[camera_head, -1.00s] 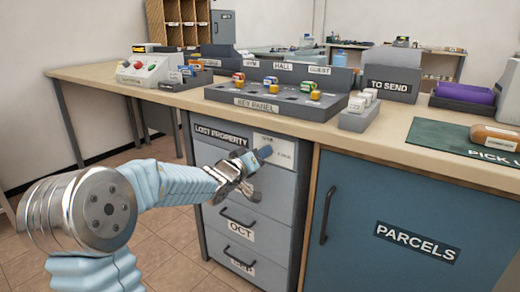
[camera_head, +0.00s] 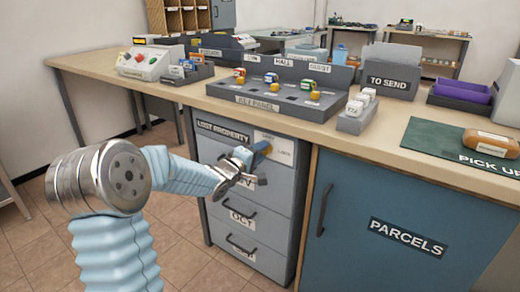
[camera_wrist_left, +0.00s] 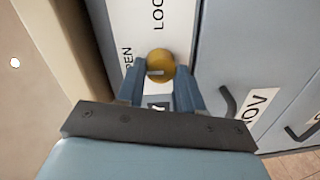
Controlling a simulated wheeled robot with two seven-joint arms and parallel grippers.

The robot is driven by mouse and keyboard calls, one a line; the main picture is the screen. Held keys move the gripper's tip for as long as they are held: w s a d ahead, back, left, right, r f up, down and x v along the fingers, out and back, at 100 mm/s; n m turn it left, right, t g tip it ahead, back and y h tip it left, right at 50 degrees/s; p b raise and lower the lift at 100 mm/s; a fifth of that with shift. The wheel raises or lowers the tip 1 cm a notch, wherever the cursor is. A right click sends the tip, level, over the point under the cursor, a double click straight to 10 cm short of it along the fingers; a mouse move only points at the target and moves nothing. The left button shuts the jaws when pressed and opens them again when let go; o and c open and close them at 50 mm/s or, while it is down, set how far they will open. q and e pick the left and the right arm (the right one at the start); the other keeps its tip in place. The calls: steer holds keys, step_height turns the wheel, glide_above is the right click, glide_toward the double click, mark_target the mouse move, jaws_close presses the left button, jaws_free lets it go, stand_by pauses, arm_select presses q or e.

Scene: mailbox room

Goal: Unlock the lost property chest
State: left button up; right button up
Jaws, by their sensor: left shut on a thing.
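The lost property chest (camera_head: 222,131) is the grey drawer unit under the counter. A white lock plate (camera_head: 284,151) is at the top right of its front; the plate also shows in the left wrist view (camera_wrist_left: 124,28), with letters of "OPEN" and "LOCK". My left gripper (camera_head: 258,155) is at this plate. Its fingertips (camera_wrist_left: 160,88) are shut on the sides of a round yellow piece (camera_wrist_left: 159,65) in front of the plate. I cannot tell if it is a key head or the lock's knob. My right gripper is not in view.
The key panel (camera_head: 272,104) with several coloured keys stands on the counter (camera_head: 385,130) above. The chest's lower drawers have bar handles (camera_head: 240,217). The blue parcels cupboard (camera_head: 375,200) is to the right. Tiled floor lies free at the left.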

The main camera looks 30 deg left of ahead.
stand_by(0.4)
arm_select(q)
steer(key=o, duration=1)
steer(key=shift+o, duration=0.2)
steer(key=s+a, duration=0.1)
steer(key=s, duration=1.2)
steer(key=shift+s+r, duration=0.4)
